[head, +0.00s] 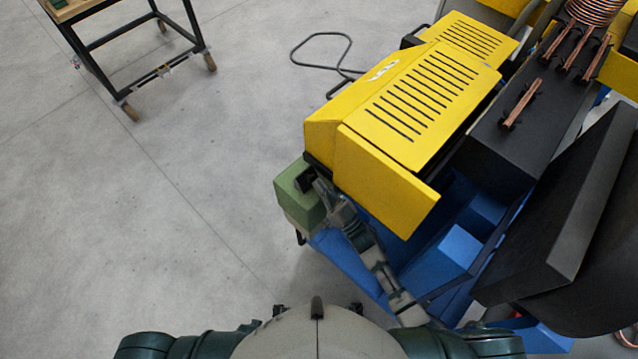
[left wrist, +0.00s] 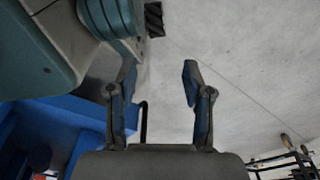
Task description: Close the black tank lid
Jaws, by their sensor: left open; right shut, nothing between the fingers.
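A large black slab (head: 560,205), which looks like the tank lid, stands tilted at the right of the head view. A rounded black body (head: 600,290) lies beside and below it; the slab hides part of it, and I cannot see the tank opening. My right gripper (head: 312,182) is shut and empty. It is at the green box (head: 300,205) on the machine's left, well left of the slab; contact is unclear. My left gripper (left wrist: 158,85) is open and empty in the left wrist view, above the floor, and is not seen in the head view.
A yellow slotted cover (head: 420,95) sits between my right gripper and the black parts. Copper tubes (head: 520,103) rest on a black box (head: 500,140). A blue base (head: 445,255) lies below. A wheeled cart (head: 130,50) stands upper left; the floor between is clear.

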